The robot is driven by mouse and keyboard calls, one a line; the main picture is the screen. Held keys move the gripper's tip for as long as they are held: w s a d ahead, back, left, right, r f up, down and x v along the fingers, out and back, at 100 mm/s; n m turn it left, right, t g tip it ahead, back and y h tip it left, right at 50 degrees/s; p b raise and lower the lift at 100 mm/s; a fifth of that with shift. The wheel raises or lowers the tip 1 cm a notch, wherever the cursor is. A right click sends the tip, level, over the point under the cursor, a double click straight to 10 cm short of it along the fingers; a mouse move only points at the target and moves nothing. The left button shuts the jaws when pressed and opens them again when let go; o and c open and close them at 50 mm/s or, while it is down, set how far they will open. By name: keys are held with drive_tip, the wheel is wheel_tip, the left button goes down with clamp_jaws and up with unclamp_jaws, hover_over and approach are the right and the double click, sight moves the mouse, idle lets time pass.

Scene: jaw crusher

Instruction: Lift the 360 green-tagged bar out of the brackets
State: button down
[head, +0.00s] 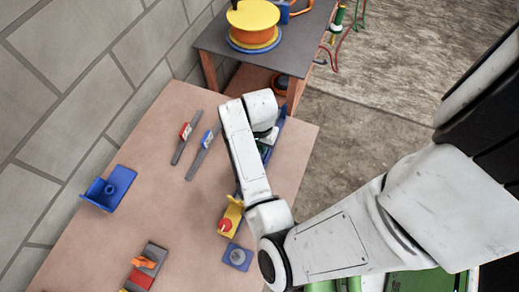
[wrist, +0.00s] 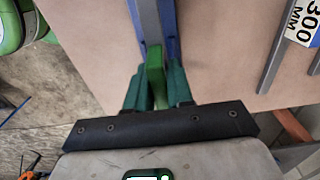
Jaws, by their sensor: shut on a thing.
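The green-tagged bar shows in the wrist view as a grey strip (wrist: 148,16) with a green tag (wrist: 155,62) at its near part; its number is not readable. My gripper (wrist: 155,84) has its green fingers on both sides of the tag and is shut on it. The bar lies along a blue bracket (wrist: 169,35), and I cannot tell whether it is clear of it. In the head view the blue bracket (head: 277,131) shows at the table's right edge, and my arm hides most of the bar and gripper.
A red-tagged bar (head: 185,132) and a blue-tagged bar (head: 207,139), marked 300 in the wrist view (wrist: 303,22), lie on the table left of my arm. A blue holder (head: 108,190), a yellow block with a red button (head: 231,217) and a blue plate (head: 237,257) are also there.

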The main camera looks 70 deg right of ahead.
drive_tip(key=shift+r, duration=0.65)
drive_tip(key=shift+r, duration=0.3)
drive_tip(key=shift+r, duration=0.5)
